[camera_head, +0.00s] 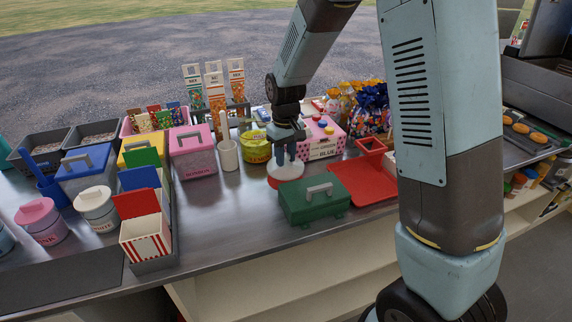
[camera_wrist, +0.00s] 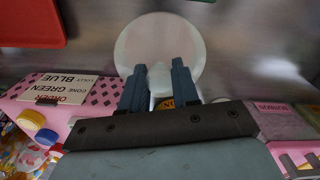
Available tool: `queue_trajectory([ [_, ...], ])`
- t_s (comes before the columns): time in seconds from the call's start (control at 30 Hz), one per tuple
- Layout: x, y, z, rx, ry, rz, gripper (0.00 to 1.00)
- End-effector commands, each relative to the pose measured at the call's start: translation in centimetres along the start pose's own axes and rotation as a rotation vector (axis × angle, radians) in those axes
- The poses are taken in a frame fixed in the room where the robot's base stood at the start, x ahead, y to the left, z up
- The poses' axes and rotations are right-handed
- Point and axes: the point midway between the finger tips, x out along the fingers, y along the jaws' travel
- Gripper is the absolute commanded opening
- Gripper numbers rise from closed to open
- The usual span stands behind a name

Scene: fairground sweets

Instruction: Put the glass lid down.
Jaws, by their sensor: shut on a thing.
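The glass lid (camera_head: 287,171) is a pale round disc with a knob. My gripper (camera_head: 287,152) is above it, pointing down, with its fingers shut on the knob. In the wrist view the lid (camera_wrist: 150,40) lies flat beyond the fingertips, and the knob shows between the two dark fingers of my gripper (camera_wrist: 159,83). The lid is over the metal counter (camera_head: 225,215), behind the green toolbox (camera_head: 308,205). I cannot tell whether its underside touches the counter.
The pink order box (camera_head: 322,138) stands close behind the lid, and a yellow tin (camera_head: 257,148) is behind to the left. A red tray (camera_head: 362,180) is to the right. Bare counter lies left of the toolbox.

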Motion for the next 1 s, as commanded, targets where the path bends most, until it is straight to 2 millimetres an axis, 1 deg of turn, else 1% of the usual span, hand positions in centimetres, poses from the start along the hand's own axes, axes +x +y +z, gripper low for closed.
queue_trajectory([
  [0.23, 1.0, 0.3, -0.8, 0.000, 0.000, 0.000, 0.00],
  [0.4, 3.3, 0.3, -0.8, -0.001, -0.003, 0.000, 0.00],
  [0.5, 4.0, 0.3, -0.8, -0.001, -0.001, 0.000, 0.00],
  [0.83, 4.2, 0.3, -0.8, 0.000, 0.000, 0.000, 0.00],
  [0.87, 4.2, 0.3, -0.8, 0.000, 0.000, 0.000, 0.32],
  [1.0, 4.2, 0.3, -0.8, 0.000, 0.000, 0.000, 0.46],
])
